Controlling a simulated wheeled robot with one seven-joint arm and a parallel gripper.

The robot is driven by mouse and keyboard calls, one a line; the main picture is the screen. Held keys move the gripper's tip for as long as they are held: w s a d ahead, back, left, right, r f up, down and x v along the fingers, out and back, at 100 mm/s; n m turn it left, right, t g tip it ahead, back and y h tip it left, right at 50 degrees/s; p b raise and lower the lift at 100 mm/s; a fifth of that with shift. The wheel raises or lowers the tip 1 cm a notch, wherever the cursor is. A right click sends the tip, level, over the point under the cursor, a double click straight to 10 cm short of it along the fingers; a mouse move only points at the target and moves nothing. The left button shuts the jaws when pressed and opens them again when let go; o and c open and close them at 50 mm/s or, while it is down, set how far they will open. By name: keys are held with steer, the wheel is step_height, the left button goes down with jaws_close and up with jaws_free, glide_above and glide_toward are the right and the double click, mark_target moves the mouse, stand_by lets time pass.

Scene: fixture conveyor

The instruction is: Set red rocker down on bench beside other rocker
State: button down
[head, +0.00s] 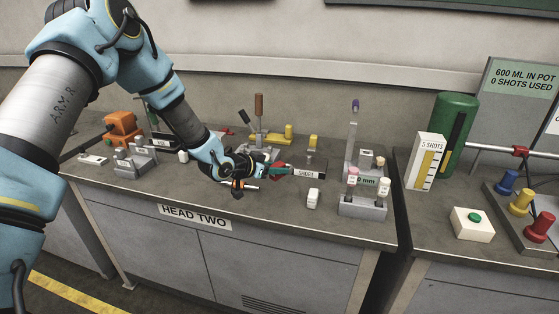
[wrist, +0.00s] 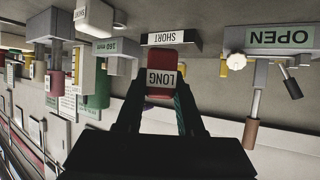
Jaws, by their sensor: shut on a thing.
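My gripper (head: 268,171) reaches low over the middle of the bench marked HEAD TWO (head: 300,227). In the wrist view my gripper (wrist: 160,105) is shut on the red rocker (wrist: 161,94), which has a white LONG label facing the camera. In the head view only a small red part of the rocker (head: 278,166) shows at the fingers.
A white block (head: 313,198) and a grey fixture with pale-topped posts (head: 363,208) stand to the right. A lever fixture (head: 260,137) and yellow parts (head: 289,133) are behind. An orange device (head: 123,128) is far left.

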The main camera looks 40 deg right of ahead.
mark_target(276, 198)
steer(key=shift+f+b, duration=0.1)
steer(key=shift+b, duration=0.25)
step_height(276, 198, down, 7)
steer(key=b, duration=0.5)
steer(key=shift+b, duration=0.4)
steer(key=shift+f+b, duration=0.4)
steer(key=shift+b, duration=0.1)
stand_by(0.3)
steer(key=shift+c, duration=2.2)
jaws_free()
steer(key=shift+a, duration=0.1)
steer(key=b+v, duration=0.3)
steer(key=v, duration=0.7)
steer(key=shift+a+r, duration=0.15)
steer(key=shift+a, duration=0.15)
